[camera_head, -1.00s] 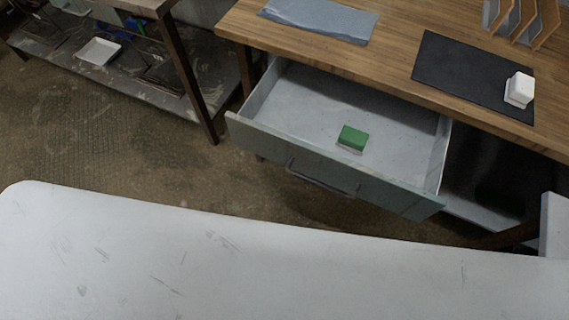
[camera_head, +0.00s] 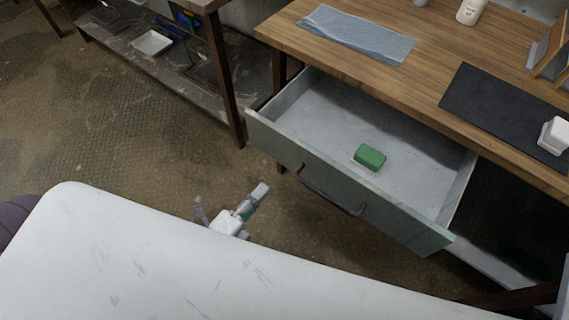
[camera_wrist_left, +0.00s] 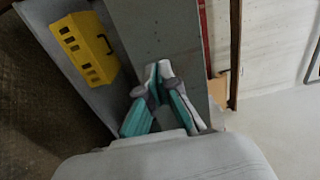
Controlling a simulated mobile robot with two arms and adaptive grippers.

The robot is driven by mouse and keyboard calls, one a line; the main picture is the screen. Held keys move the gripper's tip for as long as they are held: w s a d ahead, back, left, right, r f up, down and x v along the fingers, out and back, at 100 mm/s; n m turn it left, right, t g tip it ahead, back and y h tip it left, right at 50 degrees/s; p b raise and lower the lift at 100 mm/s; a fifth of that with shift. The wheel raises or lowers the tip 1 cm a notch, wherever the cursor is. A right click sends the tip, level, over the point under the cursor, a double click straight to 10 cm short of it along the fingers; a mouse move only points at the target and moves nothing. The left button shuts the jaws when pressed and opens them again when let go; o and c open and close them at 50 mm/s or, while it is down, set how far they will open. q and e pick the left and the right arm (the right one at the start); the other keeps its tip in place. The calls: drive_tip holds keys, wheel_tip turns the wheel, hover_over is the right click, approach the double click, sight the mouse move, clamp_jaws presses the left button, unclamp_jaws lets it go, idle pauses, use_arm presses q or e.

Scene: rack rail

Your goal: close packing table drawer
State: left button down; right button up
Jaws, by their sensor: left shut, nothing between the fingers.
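The packing table drawer (camera_head: 300,150) is pulled far out below the wooden table top. Its front panel faces me and has a dark bar handle (camera_head: 332,192). A green and white sponge-like block (camera_head: 369,157) lies inside on the drawer floor. My left gripper (camera_head: 262,190) shows beyond the edge of my white body, in front of the drawer and left of the handle, apart from it. In the left wrist view the left gripper's fingertips (camera_wrist_left: 158,66) are together with nothing between them. The drawer is not clearly seen in that view. My right gripper is not in view.
The wooden table top (camera_head: 430,75) holds a blue-grey cloth (camera_head: 358,35), a black mat (camera_head: 505,112) and a white block (camera_head: 555,134). Another bench with a low shelf and white tray (camera_head: 152,42) stands at the left. A yellow box (camera_wrist_left: 85,48) shows in the left wrist view. Floor between is clear.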

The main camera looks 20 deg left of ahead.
sight(291, 159)
use_arm(q)
drive_tip(key=x, duration=0.8)
drive_tip(key=shift+p, duration=0.35)
drive_tip(key=shift+w+d, duration=0.2)
drive_tip(key=shift+w, duration=0.25)
drive_tip(key=shift+f, duration=0.1)
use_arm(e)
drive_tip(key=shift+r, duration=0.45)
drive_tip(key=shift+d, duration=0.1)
use_arm(q)
drive_tip(key=shift+w, duration=0.15)
